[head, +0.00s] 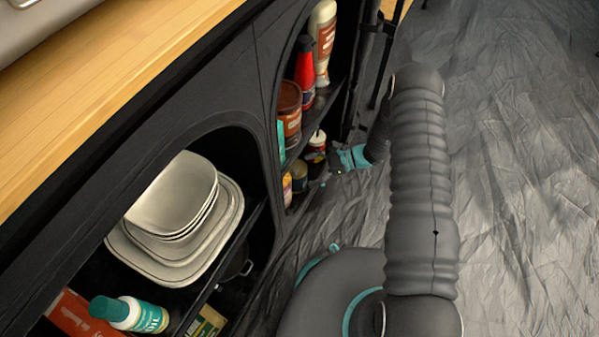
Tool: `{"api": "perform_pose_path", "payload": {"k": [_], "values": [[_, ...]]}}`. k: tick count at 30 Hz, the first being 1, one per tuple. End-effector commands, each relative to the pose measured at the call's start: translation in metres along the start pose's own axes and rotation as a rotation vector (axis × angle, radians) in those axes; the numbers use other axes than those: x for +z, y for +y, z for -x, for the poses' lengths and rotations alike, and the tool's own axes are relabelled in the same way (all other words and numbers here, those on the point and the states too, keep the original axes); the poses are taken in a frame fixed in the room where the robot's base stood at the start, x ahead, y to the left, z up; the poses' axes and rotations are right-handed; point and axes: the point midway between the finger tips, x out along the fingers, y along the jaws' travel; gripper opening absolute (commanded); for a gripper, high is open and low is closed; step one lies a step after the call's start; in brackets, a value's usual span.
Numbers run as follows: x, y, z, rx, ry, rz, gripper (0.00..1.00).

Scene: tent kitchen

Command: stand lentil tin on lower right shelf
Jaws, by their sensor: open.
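My gripper (337,171) is at the opening of the right compartment, low down by the lower shelf. It is small and partly dark in the view, open, with no thing seen between its fingers. On the lower right shelf stand an olive-coloured tin or jar (299,177), a dark jar with a white and red top (317,143), and a yellow and purple container (287,188). A wide brown tin (289,105) stands on the shelf above. No label is readable, so I cannot tell which is the lentil tin. The gripper is close beside the lower items; contact cannot be told.
The upper right shelf also holds a red bottle (304,72) and a squeeze bottle (322,38). The left compartment holds stacked plates (178,215) and an oil bottle (130,313). Dark poles (364,60) stand by the unit's far end. The grey floor (520,180) at right is clear.

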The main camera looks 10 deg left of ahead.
Motion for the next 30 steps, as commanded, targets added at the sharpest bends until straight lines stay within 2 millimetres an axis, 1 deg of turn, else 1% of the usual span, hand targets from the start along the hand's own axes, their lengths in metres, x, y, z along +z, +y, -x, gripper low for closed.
{"api": "perform_pose_path", "payload": {"k": [1, 3, 9, 12, 15, 20, 22, 23, 26, 29, 30], "values": [[0.000, -0.001, 0.012, -0.003, 0.001, 0.000, 1.00], [0.000, -0.001, 0.027, -0.003, 0.001, 0.001, 1.00], [0.000, 0.000, 0.059, -0.001, 0.000, 0.000, 1.00], [0.000, 0.000, 0.069, -0.001, 0.001, 0.000, 1.00], [0.000, 0.000, 0.074, 0.001, 0.001, 0.001, 1.00], [0.000, 0.000, 0.077, 0.002, 0.002, 0.002, 1.00], [0.004, -0.001, 0.079, 0.004, 0.007, 0.010, 1.00], [0.008, -0.002, 0.080, 0.007, 0.012, 0.018, 1.00], [0.028, -0.004, 0.091, 0.025, 0.042, 0.064, 1.00], [0.059, -0.004, 0.107, 0.056, 0.094, 0.138, 1.00], [0.074, -0.003, 0.113, 0.070, 0.117, 0.171, 1.00]]}}
